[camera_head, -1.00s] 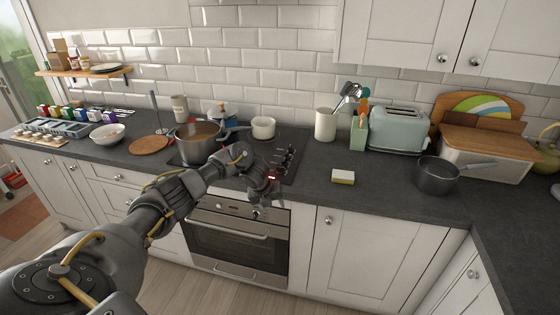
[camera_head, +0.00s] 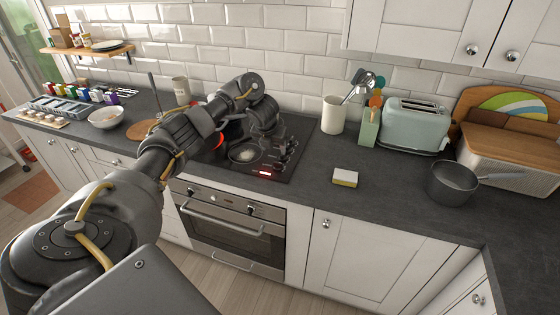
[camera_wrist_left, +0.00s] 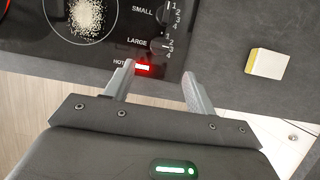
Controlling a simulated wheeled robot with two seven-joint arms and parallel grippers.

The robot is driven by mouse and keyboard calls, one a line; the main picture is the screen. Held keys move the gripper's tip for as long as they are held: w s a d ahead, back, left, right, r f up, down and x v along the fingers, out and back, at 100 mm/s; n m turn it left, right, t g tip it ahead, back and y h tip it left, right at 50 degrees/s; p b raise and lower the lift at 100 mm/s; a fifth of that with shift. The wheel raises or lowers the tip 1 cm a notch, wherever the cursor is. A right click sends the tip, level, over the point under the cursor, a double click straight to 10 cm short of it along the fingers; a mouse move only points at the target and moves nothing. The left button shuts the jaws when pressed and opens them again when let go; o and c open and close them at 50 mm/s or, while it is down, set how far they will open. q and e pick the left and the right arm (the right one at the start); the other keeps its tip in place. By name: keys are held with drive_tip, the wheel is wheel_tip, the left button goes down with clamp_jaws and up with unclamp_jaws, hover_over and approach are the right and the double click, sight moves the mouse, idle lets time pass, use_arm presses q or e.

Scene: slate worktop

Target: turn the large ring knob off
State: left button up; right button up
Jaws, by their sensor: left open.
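The black hob (camera_head: 222,167) is set in the worktop. The large ring knob (camera_wrist_left: 164,45) is beside the printed word LARGE in the left wrist view. I cannot read its exact setting. The small ring knob (camera_wrist_left: 162,14) is above it. A red light marked HOT (camera_wrist_left: 142,68) is lit near the hob's front edge; it also shows in the head view (camera_head: 264,174). My left gripper (camera_wrist_left: 158,72) is open and empty, its fingertips just short of the large knob in the picture. In the head view my arm and left gripper (camera_head: 268,135) are over the hob, partly hiding it.
A ring (camera_head: 243,155) on the hob has a pale patch. A red glow shows beside my arm. A sponge (camera_head: 345,177) and a grey saucepan (camera_head: 452,183) lie to the right on the worktop. The oven (camera_head: 230,225) is below. The worktop around the sponge is clear.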

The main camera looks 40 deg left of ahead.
sight(278, 163)
use_arm(q)
drive_tip(key=x, duration=0.9)
drive_tip(key=shift+s+b, duration=0.15)
drive_tip(key=shift+b, duration=0.25)
drive_tip(key=shift+f, duration=0.3)
drive_tip(key=shift+w+a+f, duration=0.1)
drive_tip(key=shift+w+f, duration=0.2)
drive_tip(key=shift+f, duration=0.1)
use_arm(e)
drive_tip(key=shift+w+d+f, duration=0.15)
drive_tip(key=shift+w+f, duration=0.15)
drive_tip(key=shift+f, duration=0.35)
use_arm(q)
drive_tip(key=shift+r, duration=0.1)
drive_tip(key=c, duration=1)
